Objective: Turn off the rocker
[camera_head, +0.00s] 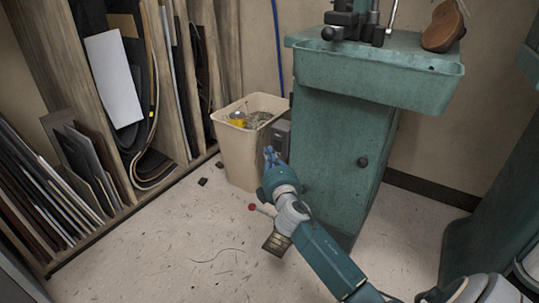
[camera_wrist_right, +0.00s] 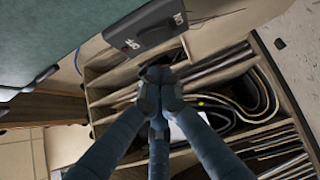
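The switch box with the rocker is a dark grey box (camera_wrist_right: 146,28) at the top of the right wrist view, with white ON and OFF markings on its face. In the head view the grey box (camera_head: 281,136) sits on the left side of the green machine cabinet (camera_head: 340,150), partly behind my gripper. The rocker's own position cannot be made out. My right gripper (camera_wrist_right: 160,78) has its fingers together with nothing between them. Its tips are just below the box in the wrist view; contact cannot be told. It also shows in the head view (camera_head: 270,154). My left gripper is not in view.
A beige bin (camera_head: 236,150) with scraps stands left of the cabinet, close to my right gripper. A wooden rack (camera_head: 170,85) of sheets lines the left wall. The green tray (camera_head: 380,80) overhangs the cabinet. Scraps lie on the open floor.

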